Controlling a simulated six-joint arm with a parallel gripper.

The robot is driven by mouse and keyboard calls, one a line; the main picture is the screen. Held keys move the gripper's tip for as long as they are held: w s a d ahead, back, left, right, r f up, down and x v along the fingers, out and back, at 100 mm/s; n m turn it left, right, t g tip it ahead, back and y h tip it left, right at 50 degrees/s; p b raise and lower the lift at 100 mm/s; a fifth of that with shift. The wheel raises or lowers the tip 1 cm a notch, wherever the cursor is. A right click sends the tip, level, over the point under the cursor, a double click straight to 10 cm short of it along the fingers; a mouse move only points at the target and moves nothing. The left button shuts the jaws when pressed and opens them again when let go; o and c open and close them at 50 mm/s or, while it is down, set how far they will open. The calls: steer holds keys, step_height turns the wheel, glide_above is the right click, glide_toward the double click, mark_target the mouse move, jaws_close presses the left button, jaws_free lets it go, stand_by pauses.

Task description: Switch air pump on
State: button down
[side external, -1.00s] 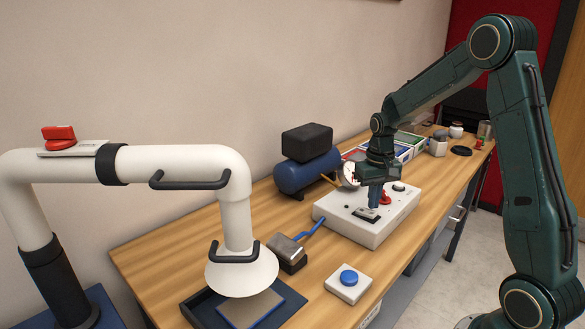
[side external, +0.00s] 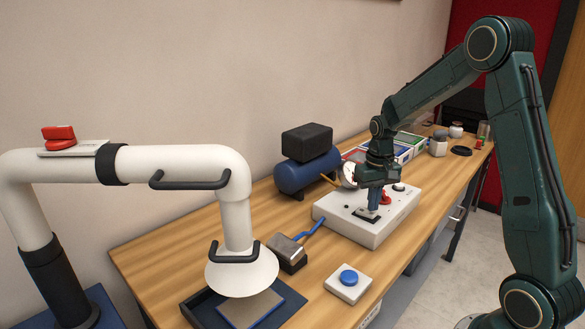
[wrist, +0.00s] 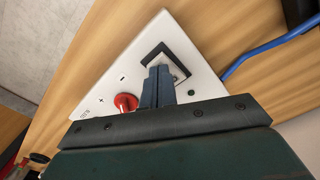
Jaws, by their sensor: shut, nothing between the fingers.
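The air pump (side external: 306,172) is a blue tank with a black block on top, at the back of the bench by the wall. In front of it is a white control box (side external: 343,226) with a red knob (side external: 385,197). In the wrist view the white panel (wrist: 113,85) shows a black-framed rocker switch (wrist: 183,63), the red knob (wrist: 125,103) and plus and minus marks. My gripper (side external: 373,212) is shut and empty, pointing down at the rocker. Its blue-grey fingertips (wrist: 158,72) overlap the rocker's near part; I cannot tell whether they touch.
A white fume hood (side external: 240,275) on a pipe stands at the front left over a dark tray. Coloured bins (side external: 408,140) and jars stand farther back.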

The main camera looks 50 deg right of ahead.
mark_target(371, 215)
steer(key=shift+f, duration=0.55)
stand_by(0.6)
steer(key=shift+r, duration=3.45)
steer(key=shift+r, duration=0.1)
steer(key=s+a+r+n+t, duration=0.3)
steer(key=s+a+r, duration=0.4)
steer(key=a+r, duration=0.3)
steer(key=s+a+n+t, duration=0.2)
steer(key=s+a+n, duration=0.1)
steer(key=s+a, duration=0.6)
steer(key=s, duration=0.3)
steer(key=shift+s+r+t, duration=0.3)
steer(key=shift+s+r, duration=0.05)
